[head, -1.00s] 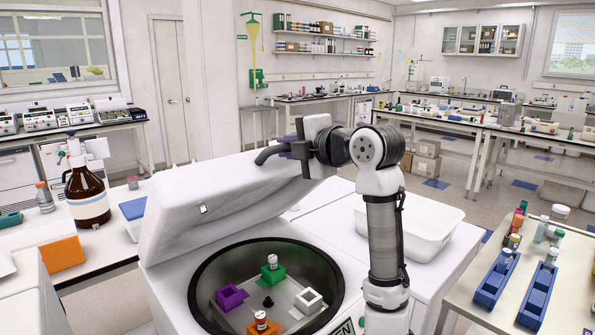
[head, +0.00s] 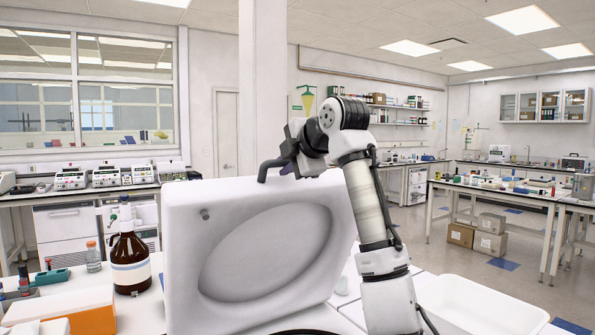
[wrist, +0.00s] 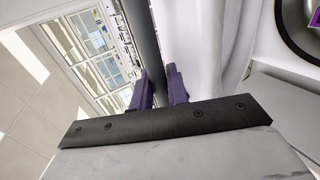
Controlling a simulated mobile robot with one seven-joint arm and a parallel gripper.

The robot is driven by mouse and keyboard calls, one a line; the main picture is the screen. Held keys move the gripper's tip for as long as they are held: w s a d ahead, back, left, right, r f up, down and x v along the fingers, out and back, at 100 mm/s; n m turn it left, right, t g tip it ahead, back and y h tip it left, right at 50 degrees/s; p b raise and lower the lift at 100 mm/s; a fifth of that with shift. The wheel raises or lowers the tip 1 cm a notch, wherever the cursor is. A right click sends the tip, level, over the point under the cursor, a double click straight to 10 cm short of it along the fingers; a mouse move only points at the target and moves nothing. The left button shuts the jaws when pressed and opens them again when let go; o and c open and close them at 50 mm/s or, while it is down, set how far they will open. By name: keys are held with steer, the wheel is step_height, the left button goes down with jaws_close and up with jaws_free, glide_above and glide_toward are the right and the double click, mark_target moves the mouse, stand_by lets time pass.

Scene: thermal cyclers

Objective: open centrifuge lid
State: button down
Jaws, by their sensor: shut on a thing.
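The white centrifuge lid (head: 180,255) stands raised and nearly upright in the head view, its underside with an oval recess facing me. A dark curved handle (head: 266,168) sticks out from its top edge. My gripper (head: 288,168) is at the lid's top edge, shut on this handle. In the wrist view, the purple fingers (wrist: 160,88) stand on either side of the dark handle bar (wrist: 145,35). Only a sliver of the bowl's dark rim (head: 300,332) shows at the bottom of the head view; part of it also shows at upper right in the wrist view (wrist: 292,30).
A brown bottle (head: 130,262) and an orange box (head: 85,318) stand on the bench to the left of the lid. A white tray (head: 490,305) lies to the right of my arm. Open floor lies beyond it.

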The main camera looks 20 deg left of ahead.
steer(key=shift+w+a, duration=0.1)
steer(key=shift+a, duration=0.05)
steer(key=c, duration=1.4)
jaws_free()
steer(key=shift+c, duration=0.2)
steer(key=b+v, duration=0.3)
steer(key=v, duration=1.1)
steer(key=shift+b, duration=0.3)
